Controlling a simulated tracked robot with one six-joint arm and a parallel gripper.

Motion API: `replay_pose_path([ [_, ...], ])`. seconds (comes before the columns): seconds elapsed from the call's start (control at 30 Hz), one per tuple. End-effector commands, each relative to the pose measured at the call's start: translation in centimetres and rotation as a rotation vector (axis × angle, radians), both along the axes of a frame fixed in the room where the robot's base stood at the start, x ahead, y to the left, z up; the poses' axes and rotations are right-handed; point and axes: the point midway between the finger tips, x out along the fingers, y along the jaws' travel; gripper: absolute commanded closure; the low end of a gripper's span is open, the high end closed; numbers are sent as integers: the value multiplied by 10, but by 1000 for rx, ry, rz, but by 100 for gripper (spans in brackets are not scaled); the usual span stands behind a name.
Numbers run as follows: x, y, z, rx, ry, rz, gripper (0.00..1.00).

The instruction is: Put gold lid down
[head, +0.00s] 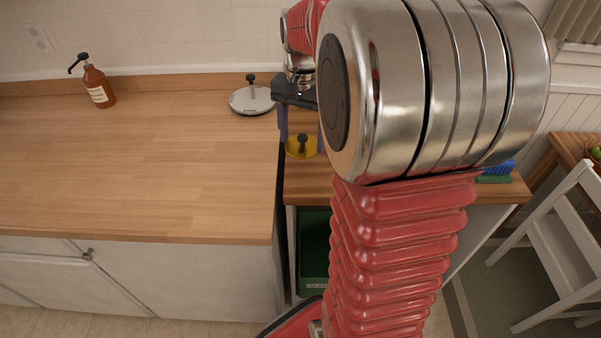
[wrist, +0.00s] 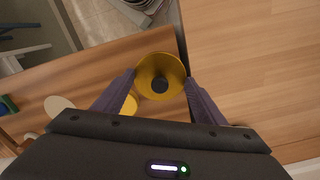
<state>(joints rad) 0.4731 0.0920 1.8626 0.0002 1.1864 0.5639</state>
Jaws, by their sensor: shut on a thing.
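The gold lid (wrist: 160,63) is round with a dark knob in its middle. In the wrist view it sits between the two purple fingers of my gripper (wrist: 161,84), which are shut on it at opposite sides. In the head view the gold lid (head: 293,150) shows low between the fingers of my gripper (head: 301,138), over the wooden counter by the gap. I cannot tell whether its underside touches the counter. My arm hides part of the area to the right.
A silver lid with a dark knob (head: 250,101) lies on the left counter (head: 150,165), near the wall. A brown soap bottle (head: 97,87) stands farther left. A second yellow disc (wrist: 129,105) and a pale disc (wrist: 58,105) are near the gripper. A blue-green brush (head: 495,174) lies right.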

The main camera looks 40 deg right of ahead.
Motion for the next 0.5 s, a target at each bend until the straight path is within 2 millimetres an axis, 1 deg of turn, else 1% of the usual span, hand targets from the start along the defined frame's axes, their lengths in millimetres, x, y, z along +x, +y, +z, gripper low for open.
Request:
replay_pose_path([
  [0.17, -1, 0, -18, 2, 3, 0, 56],
  [0.3, -1, 0, -41, 2, 4, -1, 56],
  [0.4, -1, 0, -55, 1, 2, -1, 56],
  [0.5, 0, -1, -61, 0, 1, -2, 56],
])
